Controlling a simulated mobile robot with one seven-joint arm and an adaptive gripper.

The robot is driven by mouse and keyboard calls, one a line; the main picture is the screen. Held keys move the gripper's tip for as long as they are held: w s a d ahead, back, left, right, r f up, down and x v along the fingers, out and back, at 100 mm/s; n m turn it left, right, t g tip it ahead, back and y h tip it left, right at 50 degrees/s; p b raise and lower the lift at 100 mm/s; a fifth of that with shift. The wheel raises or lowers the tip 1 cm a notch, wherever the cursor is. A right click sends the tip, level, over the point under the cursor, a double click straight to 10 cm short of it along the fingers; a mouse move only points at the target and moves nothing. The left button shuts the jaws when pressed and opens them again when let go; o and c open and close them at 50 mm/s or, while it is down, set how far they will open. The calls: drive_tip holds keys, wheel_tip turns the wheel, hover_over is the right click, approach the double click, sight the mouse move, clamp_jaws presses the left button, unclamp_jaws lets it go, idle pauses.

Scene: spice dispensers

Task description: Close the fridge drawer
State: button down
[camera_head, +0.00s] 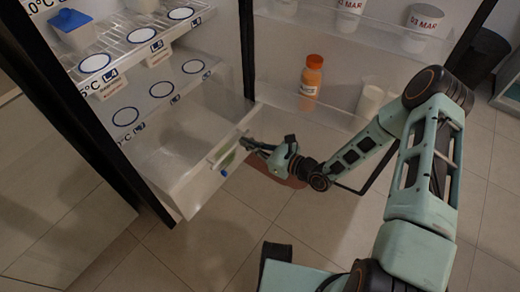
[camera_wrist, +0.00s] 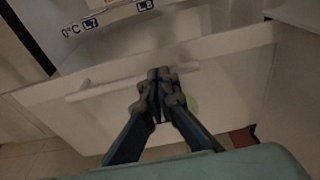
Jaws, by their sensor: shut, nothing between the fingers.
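The white fridge drawer (camera_head: 188,185) is pulled out at the bottom of the fridge in the head view. Its front panel with a bar handle (camera_head: 225,150) faces my gripper. My gripper (camera_head: 246,145) is at the drawer front, near the handle's right end. In the wrist view, my gripper (camera_wrist: 160,76) is shut and empty, with its fingertips at the handle (camera_wrist: 90,91) on the drawer front (camera_wrist: 60,112). I cannot tell whether the fingertips touch it.
The fridge door stands open on the right, its shelves holding an orange bottle (camera_head: 311,82) and white cups (camera_head: 368,101). Wire shelves (camera_head: 140,45) with a blue-lidded container (camera_head: 72,30) are above the drawer. Tiled floor (camera_head: 225,245) is clear in front.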

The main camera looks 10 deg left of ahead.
drive_tip(key=r+x, duration=0.2)
drive_tip(key=x, duration=0.7)
drive_tip(key=r+b+x, duration=0.1)
drive_tip(key=x, duration=0.9)
drive_tip(key=shift+w+a+r, duration=0.25)
drive_tip(key=shift+a+r, duration=0.15)
drive_tip(key=shift+a, duration=0.2)
drive_tip(key=shift+r, duration=0.1)
